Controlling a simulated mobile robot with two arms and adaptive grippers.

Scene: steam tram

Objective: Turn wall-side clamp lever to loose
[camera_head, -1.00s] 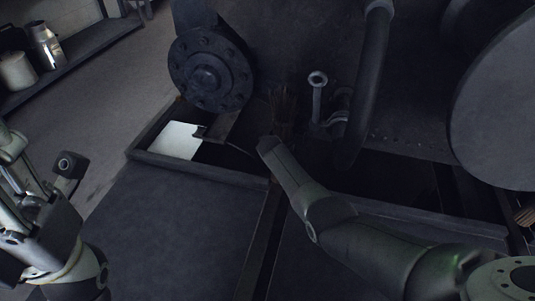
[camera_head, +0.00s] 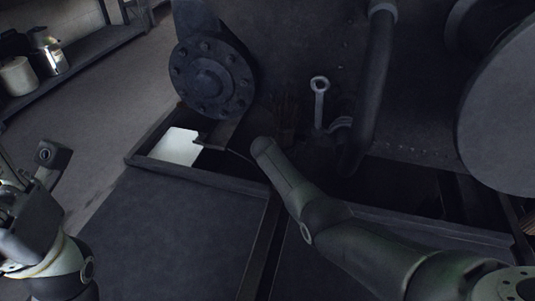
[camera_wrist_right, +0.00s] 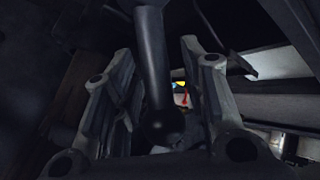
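In the right wrist view a dark lever (camera_wrist_right: 151,55) with a rounded knob end hangs between the two fingers of my right gripper (camera_wrist_right: 158,105). The fingers stand apart on either side of it, and I see no clear contact. In the head view a grey ring-ended upright piece (camera_head: 319,100) stands by the dark wall; I cannot tell whether it is the same lever. My right arm (camera_head: 310,205) reaches there from the right, and its gripper is not clearly seen in that view. My left gripper (camera_head: 47,168) is partly visible at the left edge, away from the wall.
A round bolted flange (camera_head: 212,77) is left of the ring-ended piece. A thick dark pipe (camera_head: 374,80) runs down on its right. Below is a low-walled tray (camera_head: 215,176) with a white sheet (camera_head: 176,147). A shelf with cans (camera_head: 50,52) stands far left.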

